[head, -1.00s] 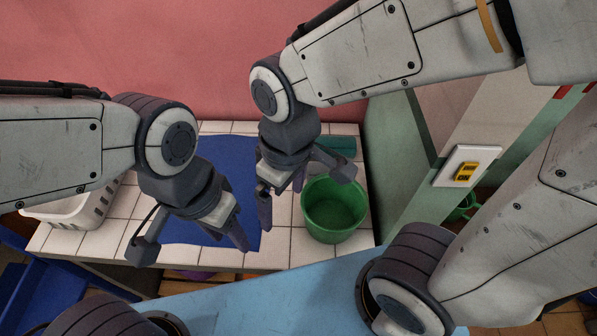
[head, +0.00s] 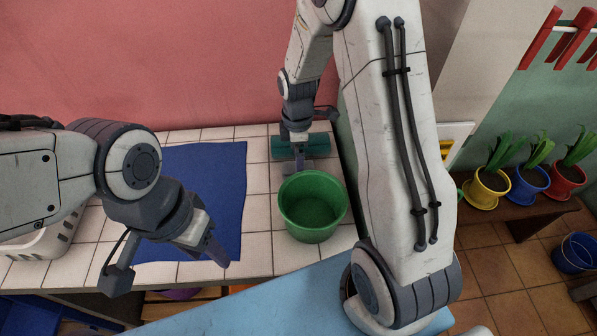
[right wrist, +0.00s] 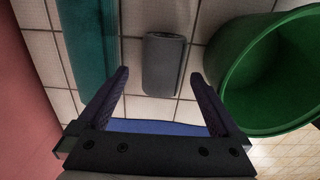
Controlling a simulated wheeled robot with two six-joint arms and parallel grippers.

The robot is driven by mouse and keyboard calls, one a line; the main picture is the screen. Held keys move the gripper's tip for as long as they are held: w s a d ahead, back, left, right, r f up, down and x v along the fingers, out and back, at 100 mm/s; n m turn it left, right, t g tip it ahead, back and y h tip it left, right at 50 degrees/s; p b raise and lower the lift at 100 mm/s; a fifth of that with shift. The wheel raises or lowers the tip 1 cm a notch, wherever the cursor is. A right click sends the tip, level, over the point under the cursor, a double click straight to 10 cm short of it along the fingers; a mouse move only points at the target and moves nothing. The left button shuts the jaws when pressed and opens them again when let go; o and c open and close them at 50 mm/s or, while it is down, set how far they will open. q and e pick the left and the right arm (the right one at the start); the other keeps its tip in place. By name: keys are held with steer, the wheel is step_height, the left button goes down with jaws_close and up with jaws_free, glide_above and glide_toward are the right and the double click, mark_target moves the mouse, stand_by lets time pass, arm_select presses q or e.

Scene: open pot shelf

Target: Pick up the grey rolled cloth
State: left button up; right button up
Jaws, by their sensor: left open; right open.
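The grey rolled cloth (right wrist: 164,64) lies on the white tiles in the right wrist view, ahead of my right gripper (right wrist: 160,76) and lined up between its open fingers. The fingers are empty, and I cannot tell their height above the cloth. My left gripper (head: 172,268) is open and empty over the front left of the tiled counter.
A green pot (head: 312,207) stands close beside the cloth. A teal roll (head: 316,146) lies on its other side. A blue mat (head: 222,185) and a white basket (head: 40,243) are at left. Potted plants stand on a bench (head: 525,222) at right.

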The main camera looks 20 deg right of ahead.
step_height(320, 180, down, 5)
steer(key=shift+s+a+f, duration=0.1)
steer(key=shift+s+a, duration=0.05)
steer(key=c, duration=1.3)
